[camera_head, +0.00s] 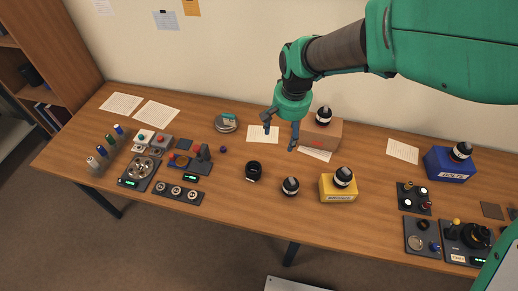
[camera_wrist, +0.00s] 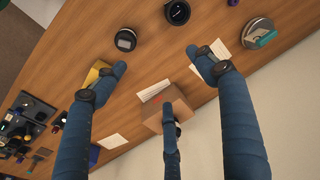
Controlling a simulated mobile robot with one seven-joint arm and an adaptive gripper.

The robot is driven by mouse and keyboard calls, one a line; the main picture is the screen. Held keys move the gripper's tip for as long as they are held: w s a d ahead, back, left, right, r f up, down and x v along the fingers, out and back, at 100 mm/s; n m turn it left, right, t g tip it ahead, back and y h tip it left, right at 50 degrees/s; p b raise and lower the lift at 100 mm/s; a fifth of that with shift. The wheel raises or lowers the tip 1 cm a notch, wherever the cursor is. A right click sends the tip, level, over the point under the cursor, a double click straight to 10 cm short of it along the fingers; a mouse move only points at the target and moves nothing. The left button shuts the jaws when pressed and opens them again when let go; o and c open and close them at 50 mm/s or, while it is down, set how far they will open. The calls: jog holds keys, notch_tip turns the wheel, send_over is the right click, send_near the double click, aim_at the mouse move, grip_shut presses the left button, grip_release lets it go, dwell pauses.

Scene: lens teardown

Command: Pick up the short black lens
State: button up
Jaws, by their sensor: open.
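Several black lenses are in view. An all-black lens (camera_head: 254,171) stands on the table left of centre; it also shows at the top of the wrist view (camera_wrist: 177,12). A lens with a white band (camera_head: 290,187) stands right of it, also in the wrist view (camera_wrist: 125,40). Other banded lenses sit on the yellow box (camera_head: 344,177), the cardboard box (camera_head: 323,115) and the blue box (camera_head: 461,152). I cannot tell for certain which is the short one. My gripper (camera_head: 280,138) is open and empty, above the table beside the cardboard box, apart from every lens.
The wooden table (camera_head: 225,220) has clear room along its front. The cardboard box (camera_head: 322,135) is close to my gripper. A yellow box (camera_head: 338,191), a blue box (camera_head: 450,167), a round tin (camera_head: 225,123) and dark panels with knobs (camera_head: 178,193) also stand on it.

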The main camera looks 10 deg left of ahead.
jog(key=g, duration=0.1)
send_over(253, 167)
notch_tip(253, 167, down, 13)
jog(key=shift+b, duration=0.35)
jog(key=shift+d, duration=0.1)
jog(key=shift+f+b, duration=0.85)
jog(key=shift+f, duration=3.4)
jog(key=shift+f+b, duration=0.85)
jog(key=shift+f, duration=1.75)
jog(key=c, duration=1.5)
jog(key=shift+o, duration=0.2)
